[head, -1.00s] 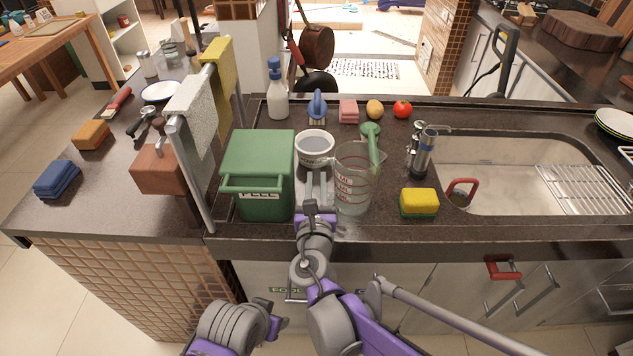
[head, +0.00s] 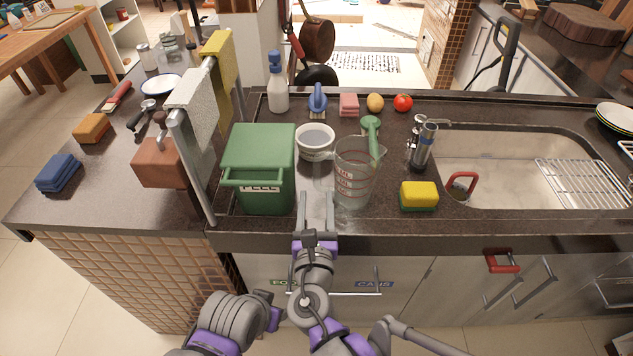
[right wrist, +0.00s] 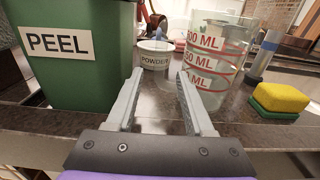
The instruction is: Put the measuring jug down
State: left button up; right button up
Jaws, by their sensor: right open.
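The clear measuring jug (head: 352,178) with red markings stands upright on the dark counter, just right of my right gripper. It also shows in the right wrist view (right wrist: 212,62), beyond and to the right of the fingers. My right gripper (head: 316,200) is open and empty at the counter's front edge, between the green bin and the jug. In the right wrist view the two fingers (right wrist: 160,100) are spread with nothing between them. The fingers appear apart from the jug's body. My left gripper is not in view.
The green PEEL bin (head: 258,170) stands close on the left. A white powder tub (head: 315,141) is behind the fingers. A green-handled brush (head: 370,128) is behind the jug. A yellow sponge (head: 419,195) lies right of it, before the sink (head: 520,170).

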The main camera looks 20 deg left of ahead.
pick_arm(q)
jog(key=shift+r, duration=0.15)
pick_arm(e)
jog(key=shift+v, duration=2.2)
